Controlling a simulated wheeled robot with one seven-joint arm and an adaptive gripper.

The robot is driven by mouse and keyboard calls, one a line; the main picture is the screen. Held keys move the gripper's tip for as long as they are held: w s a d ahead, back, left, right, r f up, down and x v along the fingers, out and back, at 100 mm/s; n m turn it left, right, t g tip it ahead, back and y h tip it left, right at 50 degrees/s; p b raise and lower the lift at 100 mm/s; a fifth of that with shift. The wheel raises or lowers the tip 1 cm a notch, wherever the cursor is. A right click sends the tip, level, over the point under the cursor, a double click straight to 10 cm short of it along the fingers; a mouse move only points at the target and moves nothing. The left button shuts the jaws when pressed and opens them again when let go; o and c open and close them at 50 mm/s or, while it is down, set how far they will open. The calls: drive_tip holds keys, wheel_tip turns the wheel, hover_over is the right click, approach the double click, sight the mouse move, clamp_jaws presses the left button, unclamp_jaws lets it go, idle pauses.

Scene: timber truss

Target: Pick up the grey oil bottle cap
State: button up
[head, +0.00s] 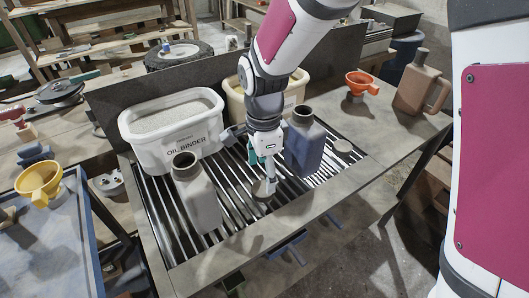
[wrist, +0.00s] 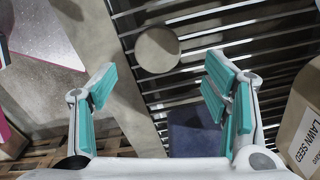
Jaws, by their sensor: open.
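A round, flat grey-beige cap (head: 263,188) lies on the slatted metal grate near its front edge. In the wrist view the cap (wrist: 157,49) shows as a plain disc ahead of and between my fingers, apart from both. My gripper (head: 264,172) points down over it, and in the wrist view (wrist: 160,78) it is open and empty. A grey bottle (head: 198,198) with an open neck stands to the left. A dark blue bottle (head: 303,143) stands close to the right. A second round cap (head: 342,146) lies right of the blue bottle.
A white OIL BINDER bin (head: 172,130) and a cream bin (head: 293,96) stand behind. An orange funnel (head: 361,83) and brown jug (head: 420,85) are at the right. A yellow funnel (head: 38,180) is at the left. A lawn seed box (wrist: 304,125) shows in the wrist view.

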sight(263, 188)
drive_tip(key=shift+s+a+f+b, duration=0.1)
drive_tip(key=shift+f+b, duration=0.15)
drive_tip(key=shift+f, duration=1.5)
drive_tip(key=shift+s+f+b, duration=0.1)
drive_tip(key=shift+f+b, duration=0.15)
drive_tip(key=shift+f, duration=1.45)
drive_tip(key=shift+c, duration=0.3)
drive_tip(key=c, duration=0.9)
